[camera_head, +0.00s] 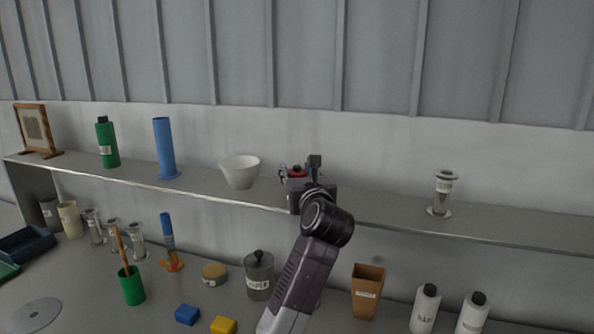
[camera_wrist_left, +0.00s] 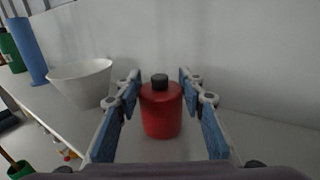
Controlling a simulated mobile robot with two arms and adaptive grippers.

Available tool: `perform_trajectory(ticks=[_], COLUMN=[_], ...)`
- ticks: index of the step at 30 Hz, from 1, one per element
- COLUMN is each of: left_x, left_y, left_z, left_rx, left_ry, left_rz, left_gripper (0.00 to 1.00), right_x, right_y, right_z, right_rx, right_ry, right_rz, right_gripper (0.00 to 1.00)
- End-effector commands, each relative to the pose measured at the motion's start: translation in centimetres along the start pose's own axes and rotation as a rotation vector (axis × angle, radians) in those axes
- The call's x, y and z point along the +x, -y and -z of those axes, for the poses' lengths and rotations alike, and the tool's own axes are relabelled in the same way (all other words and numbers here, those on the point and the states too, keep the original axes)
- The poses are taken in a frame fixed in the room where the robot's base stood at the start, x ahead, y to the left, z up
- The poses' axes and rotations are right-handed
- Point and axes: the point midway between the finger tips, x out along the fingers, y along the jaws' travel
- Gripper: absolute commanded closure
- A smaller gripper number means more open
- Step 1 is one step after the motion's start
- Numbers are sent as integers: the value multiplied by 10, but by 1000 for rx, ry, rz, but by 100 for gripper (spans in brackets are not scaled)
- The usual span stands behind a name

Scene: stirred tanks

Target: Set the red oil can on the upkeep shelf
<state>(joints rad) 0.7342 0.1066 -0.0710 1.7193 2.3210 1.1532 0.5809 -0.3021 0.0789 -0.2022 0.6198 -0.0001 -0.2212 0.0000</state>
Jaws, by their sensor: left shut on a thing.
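The red oil can (camera_wrist_left: 161,108), with a black cap, stands upright between the blue-padded fingers of my left gripper (camera_wrist_left: 160,100) in the left wrist view. The gripper is shut on it. In the head view only a bit of the red can (camera_head: 297,170) shows behind my left gripper (camera_head: 296,174), at the long grey shelf (camera_head: 390,217). The can's base is at or just over the shelf surface; I cannot tell if it touches. My right gripper is not in view.
On the shelf, a white bowl (camera_head: 240,172) stands left of the can, with a blue cylinder (camera_head: 165,148) and green bottle (camera_head: 107,143) farther left. A metal flanged piece (camera_head: 442,193) stands to the right, with free shelf between. Below are a lidded grey jar (camera_head: 259,276) and brown bin (camera_head: 367,291).

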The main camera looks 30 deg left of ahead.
Motion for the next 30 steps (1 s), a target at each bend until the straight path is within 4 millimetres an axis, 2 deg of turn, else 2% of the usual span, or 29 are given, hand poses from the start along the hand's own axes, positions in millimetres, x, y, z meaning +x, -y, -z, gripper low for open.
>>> perform_trajectory(ticks=[5, 6, 10, 20, 23, 30], left_x=[0, 0, 0, 0, -11, -62], left_y=[0, 0, 0, 0, 2, 1], left_z=[5, 3, 3, -2, 2, 4], left_rx=[-1, 0, 0, 1, -1, -5], left_ry=[-1, -1, -1, 1, 0, -1], left_rz=[0, 0, 0, 0, 3, 4], left_gripper=[90, 59, 46, 46, 46, 46], right_x=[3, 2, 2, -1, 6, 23], right_y=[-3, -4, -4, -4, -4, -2], right_z=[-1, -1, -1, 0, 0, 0], right_rx=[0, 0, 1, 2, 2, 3], right_ry=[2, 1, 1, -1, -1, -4], right_rz=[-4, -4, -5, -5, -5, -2], right_gripper=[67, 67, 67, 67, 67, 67])
